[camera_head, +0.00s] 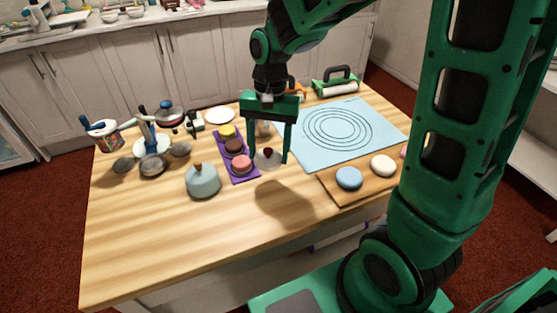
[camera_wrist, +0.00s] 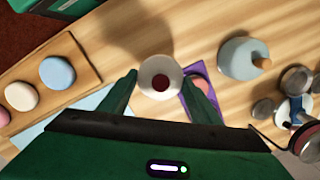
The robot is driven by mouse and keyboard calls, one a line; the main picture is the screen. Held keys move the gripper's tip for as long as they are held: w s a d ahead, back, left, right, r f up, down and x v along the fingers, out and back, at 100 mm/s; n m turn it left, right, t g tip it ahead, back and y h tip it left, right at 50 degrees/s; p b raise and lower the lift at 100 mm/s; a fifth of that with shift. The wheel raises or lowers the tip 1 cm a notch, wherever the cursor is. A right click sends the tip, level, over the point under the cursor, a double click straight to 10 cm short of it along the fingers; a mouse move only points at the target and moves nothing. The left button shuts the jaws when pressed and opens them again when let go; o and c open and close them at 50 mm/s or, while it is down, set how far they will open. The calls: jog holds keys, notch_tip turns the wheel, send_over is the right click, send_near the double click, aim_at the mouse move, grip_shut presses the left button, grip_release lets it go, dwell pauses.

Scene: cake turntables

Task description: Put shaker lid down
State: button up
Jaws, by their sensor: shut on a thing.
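The shaker lid, a pale round piece with a dark red knob, is between my fingertips in the head view (camera_head: 262,162) and in the wrist view (camera_wrist: 150,68). My gripper (camera_head: 267,157) is shut on it, with one finger at each side. The lid is held above the wooden table (camera_head: 170,235), right of the purple tray; a shadow falls on the wood in front. Its underside is hidden. The fingers also show in the wrist view (camera_wrist: 160,79).
The purple tray (camera_head: 239,179) with small cakes is close on the left. A blue-grey domed pot (camera_head: 202,181) stands further left. A blue mat (camera_head: 385,127) and a board (camera_head: 345,198) with round pieces are right. Turntables stand far left. The front wood is bare.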

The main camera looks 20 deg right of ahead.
send_over(282, 168)
notch_tip(282, 168, down, 4)
jog(key=shift+w+d+r, duration=0.1)
jog(key=shift+d, duration=0.05)
jog(key=shift+f, duration=2.05)
jog(key=shift+f, duration=0.1)
jog(key=o, duration=0.7)
jog(key=shift+o, duration=0.2)
